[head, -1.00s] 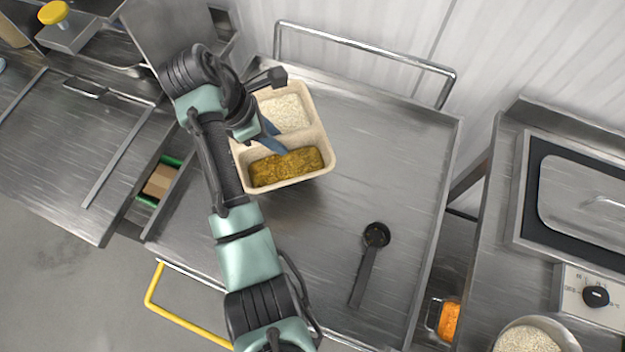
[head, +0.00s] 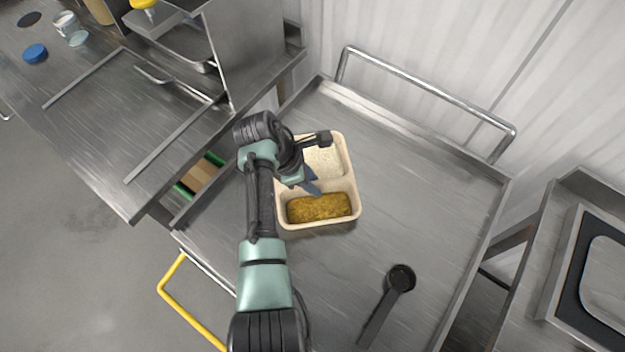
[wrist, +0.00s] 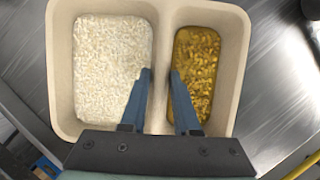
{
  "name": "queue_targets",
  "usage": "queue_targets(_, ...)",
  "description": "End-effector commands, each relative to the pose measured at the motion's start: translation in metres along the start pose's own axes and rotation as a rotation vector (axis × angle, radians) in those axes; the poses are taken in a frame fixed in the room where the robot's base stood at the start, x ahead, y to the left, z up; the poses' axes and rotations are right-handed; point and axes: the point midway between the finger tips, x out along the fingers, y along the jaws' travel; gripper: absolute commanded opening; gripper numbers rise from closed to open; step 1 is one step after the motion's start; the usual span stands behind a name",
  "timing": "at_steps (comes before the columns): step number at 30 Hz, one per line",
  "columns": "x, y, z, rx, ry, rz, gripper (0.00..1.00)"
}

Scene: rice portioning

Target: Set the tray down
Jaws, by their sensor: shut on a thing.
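The tray (head: 354,178) is a beige two-compartment container over the metal cart top in the head view. One compartment holds white rice (head: 325,161) and the other a yellow-brown food (head: 319,207). My gripper (head: 316,191) is shut on the tray's divider. In the wrist view the tray (wrist: 60,70) fills the upper middle. The blue fingers of my gripper (wrist: 160,78) stand on either side of the divider, one in the rice side and one in the yellow-brown side. I cannot tell whether the tray touches the cart top.
The cart top (head: 430,190) has free room right of the tray. A black ladle (head: 390,300) lies toward its front. A rail (head: 430,88) runs along the back edge. A steel counter (head: 90,130) stands left and another unit (head: 540,270) right.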

Motion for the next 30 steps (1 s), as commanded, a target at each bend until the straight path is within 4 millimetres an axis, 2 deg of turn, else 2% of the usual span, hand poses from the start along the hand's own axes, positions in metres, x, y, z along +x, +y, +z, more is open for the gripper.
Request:
queue_targets(1,-0.001,0.0,0.0,0.0,0.0,0.001,0.0)
queue_targets(2,0.0,0.0,0.0,0.0,0.0,0.0,0.35)
queue_targets(6,0.0,0.0,0.0,0.0,0.0,0.0,0.6)
queue_targets(14,-0.001,0.0,0.0,0.0,0.0,0.0,0.61)
queue_targets(18,-0.007,0.001,0.0,0.0,0.0,0.001,0.61)
queue_targets(23,-0.034,0.001,0.0,0.001,0.0,0.004,0.61)
queue_targets(30,-0.085,0.002,0.0,0.001,0.0,0.005,0.61)
